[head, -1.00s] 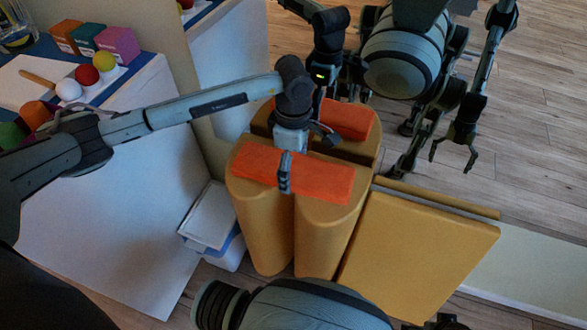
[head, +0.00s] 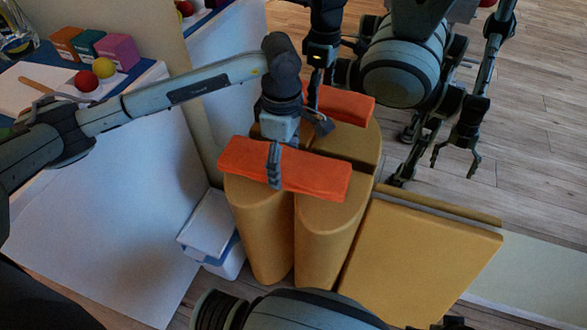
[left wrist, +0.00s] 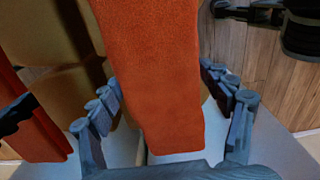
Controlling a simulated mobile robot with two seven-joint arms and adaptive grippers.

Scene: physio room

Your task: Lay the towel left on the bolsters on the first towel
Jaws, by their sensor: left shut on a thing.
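The orange towel (head: 320,178) is a long folded strip, above two upright tan bolsters (head: 265,230) in the head view. My left gripper (head: 275,165) is shut on it near its middle, from above. The towel seems a little clear of the bolster tops. In the left wrist view the towel (left wrist: 155,70) runs between the fingers. Another orange strip (head: 345,104) behind looks like its mirror reflection; it also shows in the left wrist view (left wrist: 35,125). No separate first towel can be made out. My right gripper is not directly in view.
A large mirror behind reflects my body. A tan padded block (head: 425,255) stands right of the bolsters. A white box (head: 207,225) stands left on the floor. A white cabinet (head: 110,210) carries coloured boxes (head: 92,50) and balls (head: 87,77).

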